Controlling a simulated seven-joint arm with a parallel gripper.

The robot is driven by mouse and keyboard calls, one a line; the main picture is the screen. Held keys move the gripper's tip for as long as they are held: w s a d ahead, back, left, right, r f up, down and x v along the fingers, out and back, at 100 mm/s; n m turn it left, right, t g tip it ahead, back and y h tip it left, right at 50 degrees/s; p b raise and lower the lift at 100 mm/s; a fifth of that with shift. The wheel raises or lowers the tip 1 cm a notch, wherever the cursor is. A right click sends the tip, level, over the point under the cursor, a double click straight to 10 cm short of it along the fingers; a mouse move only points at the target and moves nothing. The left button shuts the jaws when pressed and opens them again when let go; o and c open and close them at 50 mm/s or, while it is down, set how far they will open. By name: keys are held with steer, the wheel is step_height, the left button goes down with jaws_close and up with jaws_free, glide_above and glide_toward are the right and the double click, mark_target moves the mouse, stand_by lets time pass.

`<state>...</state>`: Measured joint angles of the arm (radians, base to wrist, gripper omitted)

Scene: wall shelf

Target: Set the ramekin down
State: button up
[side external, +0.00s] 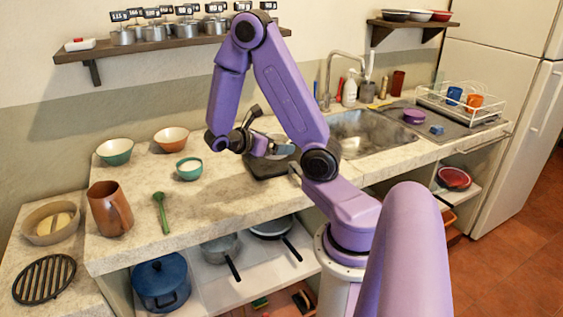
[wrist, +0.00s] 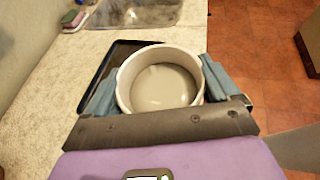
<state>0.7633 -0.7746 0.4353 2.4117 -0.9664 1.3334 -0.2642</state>
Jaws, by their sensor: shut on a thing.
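The ramekin (wrist: 160,85) is a round, pale cream dish, upright and seemingly empty. My gripper (wrist: 158,88) is shut on it, with one blue-grey finger on each side of its wall. In the side external view my gripper (side external: 277,150) is over the counter, near a dark flat tray or board (side external: 262,168), and the arm partly hides the ramekin. In the wrist view the dark tray (wrist: 104,75) shows behind and to the left of the ramekin. I cannot tell whether the ramekin touches anything below it.
A sink (side external: 362,133) lies to the right, with a dish rack (side external: 462,103) beyond. To the left on the counter (side external: 235,210) are a small green bowl (side external: 189,168), two larger bowls, a brown jug (side external: 110,208) and a green spoon (side external: 161,212). The counter's front middle is clear.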

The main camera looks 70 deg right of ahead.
mark_target(285, 137)
steer(key=s+d+m+g+y, duration=0.1)
steer(key=d, duration=0.1)
steer(key=s+d+m+g+y, duration=0.1)
steer(key=s+d, duration=0.1)
steer(key=shift+r+m+g, duration=0.1)
steer(key=shift+m+g, duration=0.3)
steer(key=shift+m+g+y, duration=0.5)
steer(key=shift+m, duration=0.1)
steer(key=w+d+f, duration=0.2)
steer(key=d+f, duration=0.1)
steer(key=d, duration=0.1)
steer(key=w+d+f, duration=0.2)
steer(key=d+f, duration=0.1)
steer(key=d, duration=0.1)
steer(key=w+d+f, duration=0.2)
steer(key=d+f, duration=0.1)
steer(key=d, duration=0.1)
steer(key=shift+w+d+f, duration=0.25)
steer(key=shift+d+f, duration=0.1)
steer(key=shift+f, duration=1.6)
steer(key=shift+f, duration=0.15)
steer(key=o, duration=0.9)
